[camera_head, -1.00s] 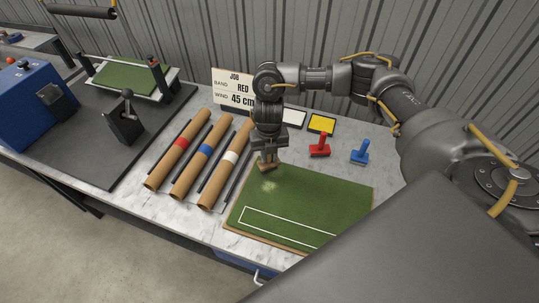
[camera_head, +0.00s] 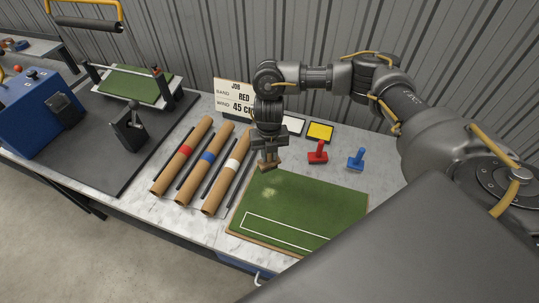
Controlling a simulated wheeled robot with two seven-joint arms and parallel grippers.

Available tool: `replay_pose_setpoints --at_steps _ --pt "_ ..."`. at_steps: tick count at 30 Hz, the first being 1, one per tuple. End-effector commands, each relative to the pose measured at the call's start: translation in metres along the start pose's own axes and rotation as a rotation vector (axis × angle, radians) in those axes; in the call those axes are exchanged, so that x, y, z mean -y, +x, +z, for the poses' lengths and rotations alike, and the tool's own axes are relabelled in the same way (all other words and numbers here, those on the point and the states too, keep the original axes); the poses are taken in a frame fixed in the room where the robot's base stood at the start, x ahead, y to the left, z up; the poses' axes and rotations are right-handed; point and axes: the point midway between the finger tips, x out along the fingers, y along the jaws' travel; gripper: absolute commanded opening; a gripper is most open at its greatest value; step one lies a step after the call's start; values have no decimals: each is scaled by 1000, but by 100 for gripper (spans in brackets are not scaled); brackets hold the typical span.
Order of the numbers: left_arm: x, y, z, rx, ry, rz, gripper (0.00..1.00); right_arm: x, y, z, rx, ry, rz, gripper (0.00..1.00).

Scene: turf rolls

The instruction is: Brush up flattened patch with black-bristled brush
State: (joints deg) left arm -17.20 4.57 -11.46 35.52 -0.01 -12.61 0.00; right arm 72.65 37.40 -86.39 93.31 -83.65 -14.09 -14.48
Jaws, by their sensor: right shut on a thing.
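A green turf piece (camera_head: 310,208) with a white line lies on a board at the front right of the bench. A pale flattened patch (camera_head: 269,193) shows near its far left part. My right gripper (camera_head: 267,160) is shut on a brush (camera_head: 268,168) with a wooden body, held at the far left edge of the turf, a little beyond the pale patch. The bristles are too small to make out. I cannot tell whether the brush touches the turf. My left gripper is not in view.
A job sign (camera_head: 233,97) reads RED, 45 cm.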

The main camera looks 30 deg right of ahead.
Motion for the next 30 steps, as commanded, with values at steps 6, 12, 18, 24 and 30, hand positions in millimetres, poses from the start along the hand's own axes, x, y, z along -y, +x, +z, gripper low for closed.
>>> replay_pose_setpoints --at_steps 6,12,18,24,30 --pt "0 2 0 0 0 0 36 -1 0 0 1 -18 1 0" --pt "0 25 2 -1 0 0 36 -19 -2 -3 6 -343 0 0" --pt "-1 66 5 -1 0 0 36 -43 -10 -20 8 -1073 -5 0" --pt "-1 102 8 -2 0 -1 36 -48 -16 -46 2 -1814 -6 0" --pt "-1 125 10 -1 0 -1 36 -40 -19 -67 0 -2335 -4 0"
